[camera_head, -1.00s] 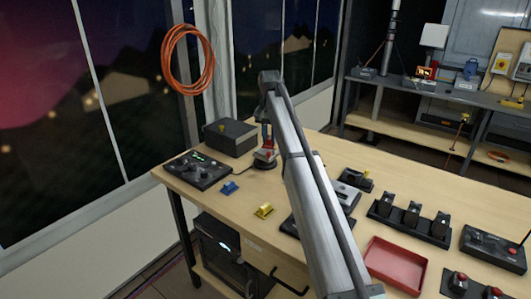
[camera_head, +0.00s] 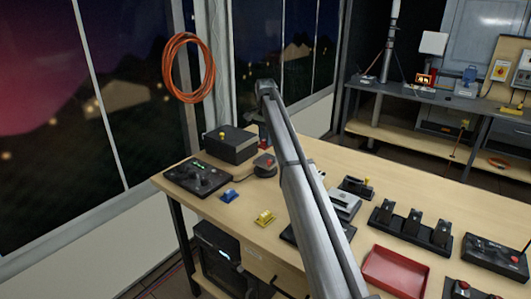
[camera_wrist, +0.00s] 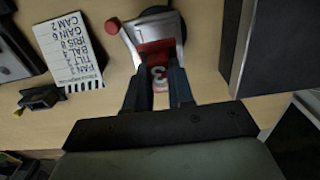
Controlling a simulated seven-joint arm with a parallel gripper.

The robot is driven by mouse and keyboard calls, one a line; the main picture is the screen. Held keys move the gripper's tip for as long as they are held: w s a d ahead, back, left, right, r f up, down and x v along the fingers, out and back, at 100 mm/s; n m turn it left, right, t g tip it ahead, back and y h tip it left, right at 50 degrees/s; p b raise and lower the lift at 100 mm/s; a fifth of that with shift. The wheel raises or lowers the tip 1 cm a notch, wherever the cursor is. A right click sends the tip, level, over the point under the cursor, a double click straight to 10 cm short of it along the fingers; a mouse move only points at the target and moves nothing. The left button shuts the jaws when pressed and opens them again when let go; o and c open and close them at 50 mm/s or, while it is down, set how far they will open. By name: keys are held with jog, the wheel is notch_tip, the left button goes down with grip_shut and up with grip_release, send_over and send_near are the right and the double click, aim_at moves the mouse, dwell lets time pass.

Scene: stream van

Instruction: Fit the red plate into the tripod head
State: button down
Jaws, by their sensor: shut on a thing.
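The red plate (camera_wrist: 154,48) is between my gripper's fingers (camera_wrist: 160,82) in the wrist view; its tab carries a "3". My gripper is shut on it. In the head view my gripper (camera_head: 264,131) is partly hidden by my arm, and a bit of the red plate (camera_head: 263,143) shows below it. In the wrist view the pale tripod head (camera_wrist: 167,22) lies behind the plate. I cannot tell whether they touch.
A black box (camera_head: 230,146) stands close beside the tripod head. A control panel (camera_head: 197,178), blue plate (camera_head: 229,196) and yellow plate (camera_head: 264,218) lie nearby. A white note (camera_wrist: 68,53) shows in the wrist view.

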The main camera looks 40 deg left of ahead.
jog(key=shift+f, duration=2.85)
jog(key=shift+f, duration=0.15)
jog(key=c, duration=1.3)
grip_release()
jog(key=shift+o, duration=0.2)
notch_tip(320, 180, up, 12)
jog(key=shift+r, duration=0.15)
jog(key=shift+s, duration=0.1)
